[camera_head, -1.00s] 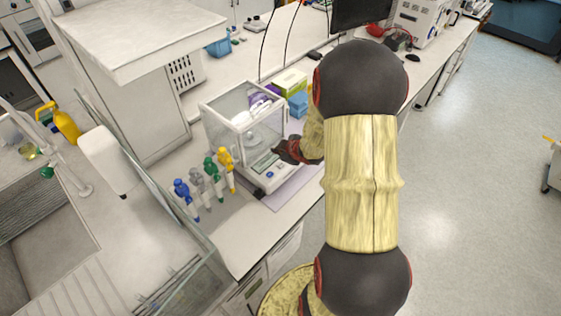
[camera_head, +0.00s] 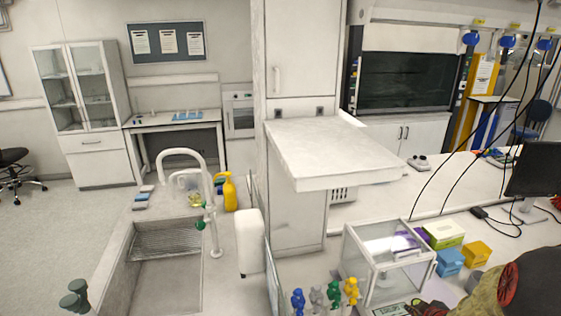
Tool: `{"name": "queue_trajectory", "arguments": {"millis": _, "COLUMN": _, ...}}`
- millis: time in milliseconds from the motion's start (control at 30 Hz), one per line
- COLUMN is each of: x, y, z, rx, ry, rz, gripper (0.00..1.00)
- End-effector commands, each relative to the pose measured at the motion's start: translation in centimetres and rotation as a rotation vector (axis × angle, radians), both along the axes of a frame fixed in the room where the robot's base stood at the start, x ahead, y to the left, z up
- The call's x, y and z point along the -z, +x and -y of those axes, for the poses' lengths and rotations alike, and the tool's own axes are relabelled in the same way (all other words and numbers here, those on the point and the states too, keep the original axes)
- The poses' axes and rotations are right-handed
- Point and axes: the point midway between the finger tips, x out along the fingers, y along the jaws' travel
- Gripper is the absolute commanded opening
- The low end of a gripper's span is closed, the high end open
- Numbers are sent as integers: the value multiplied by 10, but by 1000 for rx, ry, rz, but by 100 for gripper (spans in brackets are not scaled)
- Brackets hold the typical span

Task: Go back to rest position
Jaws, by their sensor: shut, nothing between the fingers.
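My gripper is not in view. Only a piece of my arm, a dark rounded joint with a red ring and a yellowish cover, shows at the bottom right corner. A glass-walled balance (camera_head: 384,262) stands on the bench left of my arm, its lower front cut off by the frame edge. What my arm covers behind it is hidden.
Several coloured pipettes (camera_head: 325,297) stand beside the balance. Yellow-green (camera_head: 444,234) and blue (camera_head: 450,262) boxes sit right of it. A sink (camera_head: 165,270) with a tap and yellow bottle (camera_head: 229,192) is at left. A white shelf (camera_head: 325,150) juts out mid-view. A monitor (camera_head: 535,170) stands right.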

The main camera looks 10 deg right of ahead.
Motion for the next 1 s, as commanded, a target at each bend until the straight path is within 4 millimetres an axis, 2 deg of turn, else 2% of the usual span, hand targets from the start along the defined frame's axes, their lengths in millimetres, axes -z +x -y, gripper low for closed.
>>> {"name": "queue_trajectory", "arguments": {"millis": 67, "x": 15, "y": -21, "z": 7, "rx": 81, "ry": 25, "rz": -74, "gripper": 0}}
{"name": "queue_trajectory", "arguments": {"millis": 100, "x": 26, "y": -39, "z": 10, "rx": 142, "ry": 46, "rz": -127, "gripper": 0}}
{"name": "queue_trajectory", "arguments": {"millis": 167, "x": 33, "y": -68, "z": 14, "rx": 253, "ry": 77, "rz": -205, "gripper": 0}}
{"name": "queue_trajectory", "arguments": {"millis": 233, "x": 25, "y": -100, "z": 16, "rx": 393, "ry": 109, "rz": -281, "gripper": 0}}
{"name": "queue_trajectory", "arguments": {"millis": 333, "x": 0, "y": -130, "z": -3, "rx": 554, "ry": 155, "rz": -353, "gripper": 0}}
{"name": "queue_trajectory", "arguments": {"millis": 467, "x": -43, "y": -156, "z": -58, "rx": 699, "ry": 234, "rz": -402, "gripper": 0}}
{"name": "queue_trajectory", "arguments": {"millis": 567, "x": -71, "y": -171, "z": -110, "rx": 745, "ry": 303, "rz": -413, "gripper": 0}}
{"name": "queue_trajectory", "arguments": {"millis": 700, "x": -105, "y": -189, "z": -184, "rx": 721, "ry": 396, "rz": -399, "gripper": 0}}
{"name": "queue_trajectory", "arguments": {"millis": 800, "x": -126, "y": -199, "z": -231, "rx": 648, "ry": 452, "rz": -360, "gripper": 0}}
{"name": "queue_trajectory", "arguments": {"millis": 900, "x": -146, "y": -202, "z": -267, "rx": 543, "ry": 484, "rz": -284, "gripper": 0}}
{"name": "queue_trajectory", "arguments": {"millis": 1000, "x": -163, "y": -203, "z": -288, "rx": 449, "ry": 487, "rz": -214, "gripper": 0}}
